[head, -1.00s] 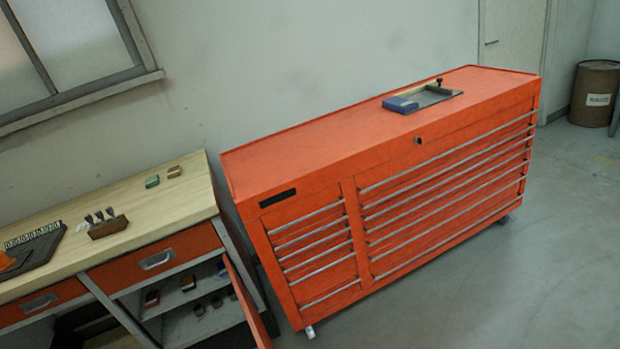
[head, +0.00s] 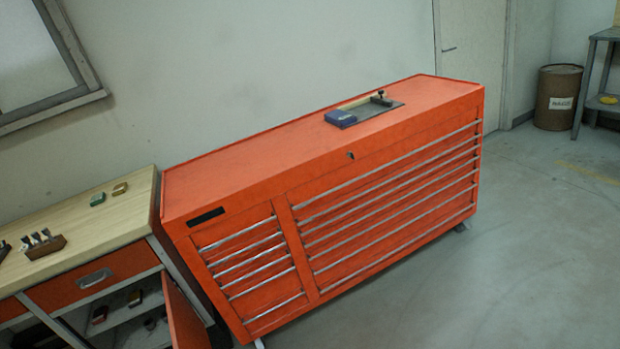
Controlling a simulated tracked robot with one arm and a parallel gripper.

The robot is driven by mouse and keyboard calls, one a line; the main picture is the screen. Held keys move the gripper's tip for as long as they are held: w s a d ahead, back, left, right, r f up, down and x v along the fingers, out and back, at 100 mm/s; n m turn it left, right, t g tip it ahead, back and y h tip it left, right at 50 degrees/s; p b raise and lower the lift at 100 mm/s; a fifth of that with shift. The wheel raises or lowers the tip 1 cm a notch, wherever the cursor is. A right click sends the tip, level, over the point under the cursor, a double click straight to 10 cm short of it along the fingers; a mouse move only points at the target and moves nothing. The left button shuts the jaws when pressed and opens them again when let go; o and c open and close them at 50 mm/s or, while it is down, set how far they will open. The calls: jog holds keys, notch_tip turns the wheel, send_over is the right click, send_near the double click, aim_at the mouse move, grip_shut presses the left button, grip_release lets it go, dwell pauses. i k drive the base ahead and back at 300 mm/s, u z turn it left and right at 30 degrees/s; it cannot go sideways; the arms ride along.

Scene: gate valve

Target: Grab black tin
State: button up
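My gripper is not in view. I cannot single out a black tin for certain. Small dark items (head: 150,323) sit on the shelf inside the workbench's open compartment at the lower left, partly cut off by its open orange door (head: 184,312). A reddish dark tin (head: 100,314) and another small tin (head: 135,297) are on the same shelf. A green tin (head: 97,199) and a yellowish tin (head: 120,188) lie on the bench top.
The wooden-topped workbench (head: 95,230) carries a tool block (head: 45,243). A large orange tool cabinet (head: 320,190) stands beside it, with a tray (head: 372,110) and blue box (head: 340,118) on top. A brown barrel (head: 557,97) is far right. The floor (head: 500,270) at right is clear.

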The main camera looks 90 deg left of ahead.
aim_at(136, 298)
jog(key=i, duration=2)
jog(key=u, duration=2.75)
jog(key=i, duration=0.15)
jog(key=u, duration=1.85)
jog(key=i, duration=0.85)
jog(key=z, duration=0.2)
